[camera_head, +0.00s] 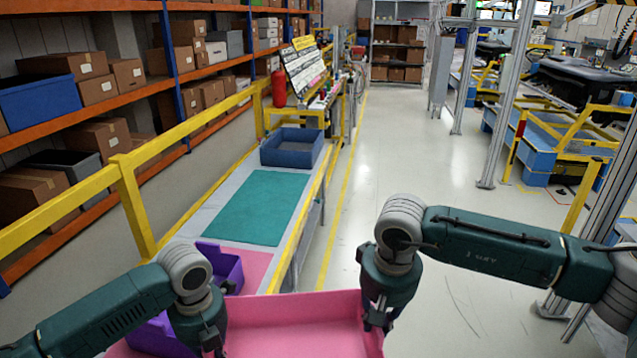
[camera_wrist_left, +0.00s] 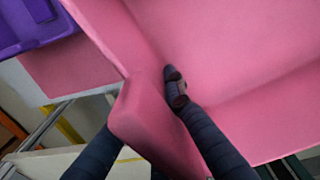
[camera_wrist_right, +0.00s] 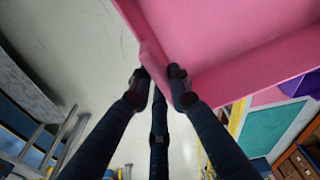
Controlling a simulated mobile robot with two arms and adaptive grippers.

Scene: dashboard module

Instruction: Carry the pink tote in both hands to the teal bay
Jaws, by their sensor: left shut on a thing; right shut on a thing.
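The pink tote (camera_head: 290,325) is at the bottom of the head view, empty where I can see into it, with its near part cut off. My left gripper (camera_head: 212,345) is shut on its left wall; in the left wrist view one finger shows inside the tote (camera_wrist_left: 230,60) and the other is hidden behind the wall. My right gripper (camera_head: 378,318) is shut on its right wall, with fingers on both sides of the wall in the right wrist view (camera_wrist_right: 160,85). The teal bay (camera_head: 258,205) is a flat, bare rectangle on the bench, farther ahead and left of the tote.
A blue-grey bin (camera_head: 292,147) stands beyond the teal bay. Yellow rails (camera_head: 130,205) edge the bench.

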